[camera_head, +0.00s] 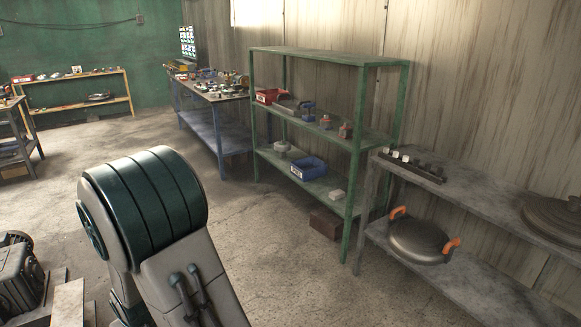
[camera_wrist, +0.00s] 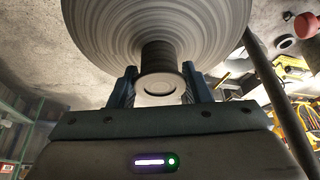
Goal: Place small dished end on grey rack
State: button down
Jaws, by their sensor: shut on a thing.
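My gripper (camera_wrist: 158,84) shows in the wrist view, its two fingers shut on the stem of a round metal dish, which I take to be the small dished end (camera_wrist: 155,22). Its wide face with concentric rings fills the top of that view. The head view shows part of my arm, but neither my gripper nor the held dish. The grey rack (camera_head: 465,196) stands at the right of the head view against the wall. A dark dish with orange handles (camera_head: 417,241) is on its lower shelf.
On the grey rack's upper shelf are a dark holder with several small pieces (camera_head: 412,165) and a large round lid-like disc (camera_head: 556,217). A green shelf (camera_head: 330,62) with bins and tools stands beside it. A blue-framed bench (camera_head: 212,95) is farther back. Open concrete floor lies between.

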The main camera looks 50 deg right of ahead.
aim_at(482, 194)
jog(key=z, duration=0.5)
jog(key=i, duration=0.5)
jog(key=z, duration=1)
jog(key=i, duration=0.45)
jog(key=z, duration=1.05)
jog(key=i, duration=0.5)
jog(key=z, duration=0.45)
